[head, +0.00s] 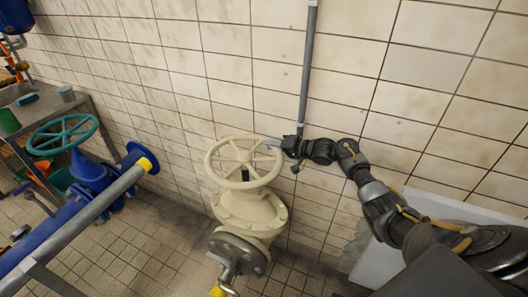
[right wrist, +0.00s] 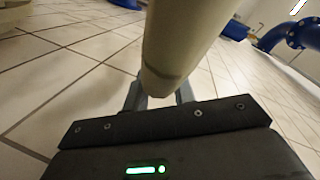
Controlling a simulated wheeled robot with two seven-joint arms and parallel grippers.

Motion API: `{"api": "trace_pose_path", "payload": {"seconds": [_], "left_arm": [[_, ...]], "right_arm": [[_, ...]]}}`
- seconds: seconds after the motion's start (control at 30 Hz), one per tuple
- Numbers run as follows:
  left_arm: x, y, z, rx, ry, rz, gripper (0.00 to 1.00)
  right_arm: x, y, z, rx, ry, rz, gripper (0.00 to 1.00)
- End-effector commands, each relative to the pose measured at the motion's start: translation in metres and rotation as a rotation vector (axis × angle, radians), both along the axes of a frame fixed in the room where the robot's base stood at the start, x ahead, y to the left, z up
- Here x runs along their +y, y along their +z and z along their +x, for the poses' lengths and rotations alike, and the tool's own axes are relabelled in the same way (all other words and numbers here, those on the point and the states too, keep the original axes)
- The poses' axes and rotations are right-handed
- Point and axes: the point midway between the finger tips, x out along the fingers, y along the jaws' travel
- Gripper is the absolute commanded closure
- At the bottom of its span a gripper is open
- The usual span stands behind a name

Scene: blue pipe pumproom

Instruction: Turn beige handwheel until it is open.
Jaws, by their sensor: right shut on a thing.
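The beige handwheel (head: 243,162) sits on top of a beige valve body (head: 250,212) in the middle of the head view. In the right wrist view the beige rim (right wrist: 185,45) runs between the two grey fingers (right wrist: 158,97). The fingertips are partly hidden behind the rim. My left gripper is not in view.
A white tiled wall stands close behind the valve, with a grey vertical pipe (head: 308,70) on it. At left are a blue valve with a teal handwheel (head: 62,134), a grey pipe (head: 90,215) and a metal table (head: 35,108). Tiled floor (head: 130,245) lies open between them.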

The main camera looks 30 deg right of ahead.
Motion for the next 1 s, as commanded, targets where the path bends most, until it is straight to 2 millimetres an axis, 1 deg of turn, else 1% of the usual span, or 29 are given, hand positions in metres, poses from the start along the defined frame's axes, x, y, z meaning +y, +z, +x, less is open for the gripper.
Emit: {"api": "trace_pose_path", "payload": {"seconds": [0.03, 0.13, 0.33, 0.37, 0.5, 0.73, 0.83, 0.93, 1.0], "left_arm": [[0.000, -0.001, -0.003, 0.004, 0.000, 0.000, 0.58], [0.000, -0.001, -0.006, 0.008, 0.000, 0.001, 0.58], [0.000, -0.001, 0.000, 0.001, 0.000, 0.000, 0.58], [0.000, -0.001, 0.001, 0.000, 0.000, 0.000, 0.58], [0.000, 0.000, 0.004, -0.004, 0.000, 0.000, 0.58], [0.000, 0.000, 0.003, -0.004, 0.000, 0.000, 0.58], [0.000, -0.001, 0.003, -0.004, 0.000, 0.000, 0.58], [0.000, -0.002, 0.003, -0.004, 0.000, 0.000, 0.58], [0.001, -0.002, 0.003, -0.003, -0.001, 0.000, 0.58]], "right_arm": [[-0.002, -0.002, -0.003, 0.004, 0.005, 0.001, 1.00], [-0.004, -0.002, -0.004, 0.004, 0.007, 0.003, 1.00], [-0.005, -0.002, -0.004, 0.004, 0.005, 0.003, 1.00], [-0.005, -0.002, -0.004, 0.004, 0.005, 0.003, 0.70], [-0.005, -0.001, -0.004, 0.003, 0.005, 0.003, 0.53], [-0.004, -0.001, -0.003, 0.002, 0.004, 0.002, 0.53], [-0.007, 0.000, -0.006, 0.001, 0.003, 0.001, 0.53], [-0.014, 0.002, -0.015, 0.002, 0.004, 0.001, 0.53], [-0.021, 0.004, -0.025, 0.001, 0.004, -0.001, 0.53]]}}
